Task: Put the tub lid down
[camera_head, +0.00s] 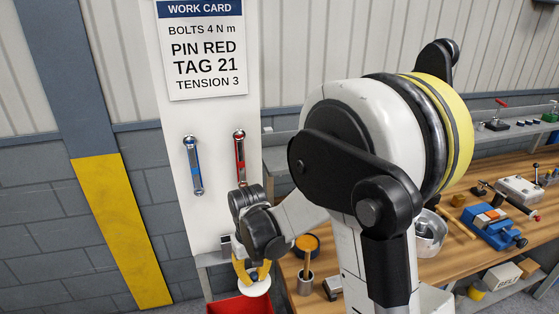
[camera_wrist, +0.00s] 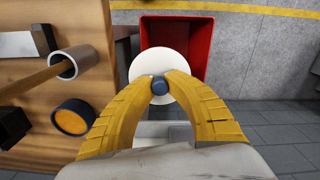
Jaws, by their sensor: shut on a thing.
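The tub lid is a white disc (camera_wrist: 143,63) with a blue knob (camera_wrist: 160,85) in the wrist view. My gripper (camera_wrist: 160,84) has its yellow fingers closed on the knob. In the head view the lid (camera_head: 255,288) hangs flat under my gripper (camera_head: 252,274), off the left end of the bench. From the wrist, the lid overlaps a red bin (camera_wrist: 207,45) below it; I cannot tell the height between them. A dark round tub (camera_wrist: 88,107) with an orange top stands open on the bench near its edge.
The wooden bench (camera_head: 455,252) carries a metal cup (camera_head: 305,284) with a wooden handle in it, close to the tub. The red bin (camera_head: 226,306) shows at the bottom of the head view. A white panel with two wrenches stands behind. Grey floor lies right in the wrist view.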

